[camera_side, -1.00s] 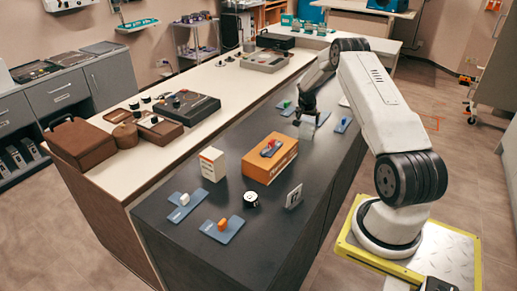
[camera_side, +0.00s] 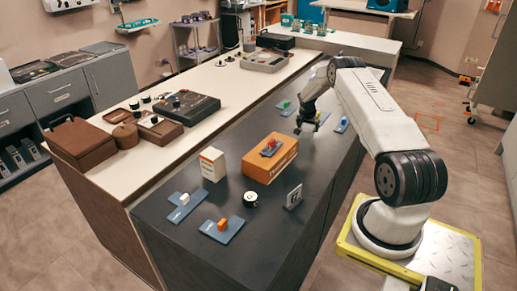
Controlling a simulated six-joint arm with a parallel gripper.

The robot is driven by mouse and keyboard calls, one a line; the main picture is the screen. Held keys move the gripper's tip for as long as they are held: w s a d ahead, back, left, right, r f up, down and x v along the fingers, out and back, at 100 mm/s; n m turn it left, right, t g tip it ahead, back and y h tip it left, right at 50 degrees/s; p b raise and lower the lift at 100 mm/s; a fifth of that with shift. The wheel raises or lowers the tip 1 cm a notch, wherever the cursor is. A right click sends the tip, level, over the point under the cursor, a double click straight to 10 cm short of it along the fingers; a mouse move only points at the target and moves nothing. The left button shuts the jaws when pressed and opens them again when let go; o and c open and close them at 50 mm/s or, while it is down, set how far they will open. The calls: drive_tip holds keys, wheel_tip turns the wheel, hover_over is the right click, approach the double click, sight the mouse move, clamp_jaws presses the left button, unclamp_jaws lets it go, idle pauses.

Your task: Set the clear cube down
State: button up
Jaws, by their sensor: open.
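My gripper (camera_side: 306,130) is open, low over the far part of the dark counter, pointing down. I cannot make out a clear cube at or between its fingers; at this size it may be hidden or too faint to see. A blue plate (camera_side: 324,117) lies just beside and behind the gripper. A whitish cube (camera_side: 184,199) sits on a blue plate (camera_side: 178,212) at the near left, far from the gripper; I cannot tell whether it is clear.
An orange box (camera_side: 262,168) carries a blue plate with a red cube (camera_side: 271,144). A white carton (camera_side: 212,164), a round dial (camera_side: 250,198) and a number sign (camera_side: 294,197) stand nearby. Other plates hold an orange cube (camera_side: 222,224) and a green cube (camera_side: 286,103).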

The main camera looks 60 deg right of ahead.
idle(0.4)
clamp_jaws()
drive_tip(key=shift+r, duration=0.15)
drive_tip(key=shift+r, duration=1.6)
drive_tip(key=s+a+r, duration=0.9)
drive_tip(key=a, duration=0.1)
drive_tip(key=shift+s+a+r, duration=0.15)
drive_tip(key=shift+s+r, duration=0.1)
drive_tip(key=shift+r, duration=0.05)
